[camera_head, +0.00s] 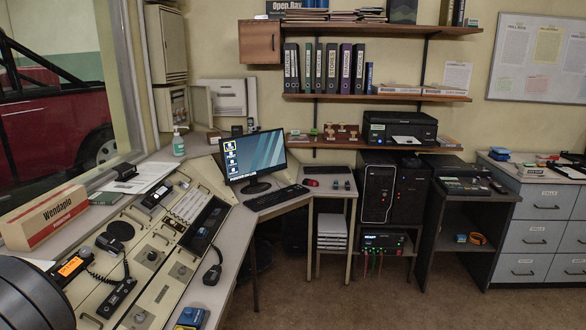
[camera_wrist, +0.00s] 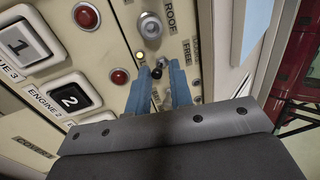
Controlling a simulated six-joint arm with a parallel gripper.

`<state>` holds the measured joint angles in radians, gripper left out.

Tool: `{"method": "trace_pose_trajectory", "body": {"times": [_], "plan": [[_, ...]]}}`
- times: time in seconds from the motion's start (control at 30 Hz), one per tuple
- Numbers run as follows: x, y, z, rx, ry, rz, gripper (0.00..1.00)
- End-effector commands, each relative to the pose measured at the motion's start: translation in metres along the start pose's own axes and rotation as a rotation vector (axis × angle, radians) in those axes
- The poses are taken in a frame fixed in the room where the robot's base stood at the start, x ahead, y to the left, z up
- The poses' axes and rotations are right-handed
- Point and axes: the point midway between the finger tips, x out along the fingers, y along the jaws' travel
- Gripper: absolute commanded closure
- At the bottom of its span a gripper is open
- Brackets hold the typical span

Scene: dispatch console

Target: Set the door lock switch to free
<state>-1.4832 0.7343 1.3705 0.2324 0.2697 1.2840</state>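In the wrist view, a small switch with a dark ball tip (camera_wrist: 157,73) stands on a cream panel (camera_wrist: 100,40). The word FREE is printed to its right, and another label, partly hard to read, is above that. My gripper (camera_wrist: 159,76) has two blue fingers, one on each side of the switch tip. The fingers are apart, with the tip between them; whether either touches it cannot be told. Which way the lever leans is unclear. A small lit yellow lamp (camera_wrist: 140,55) is just left of the switch. In the head view, the switch and gripper fingers cannot be made out.
Close by are a silver knob (camera_wrist: 150,26), a red button (camera_wrist: 86,16) and a second red button (camera_wrist: 120,76). Numbered buttons, such as the black 2 (camera_wrist: 76,99), lie left. In the head view, the console desk (camera_head: 225,270) holds a monitor (camera_head: 252,157) and a handset (camera_head: 117,298).

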Motion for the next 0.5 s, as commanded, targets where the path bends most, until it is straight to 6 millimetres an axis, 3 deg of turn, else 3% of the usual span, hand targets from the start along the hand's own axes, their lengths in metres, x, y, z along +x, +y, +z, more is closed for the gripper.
{"method": "trace_pose_trajectory", "body": {"times": [0.5], "plan": [[0.003,-0.014,0.0,0.0,0.0,-0.002,0.8]]}}
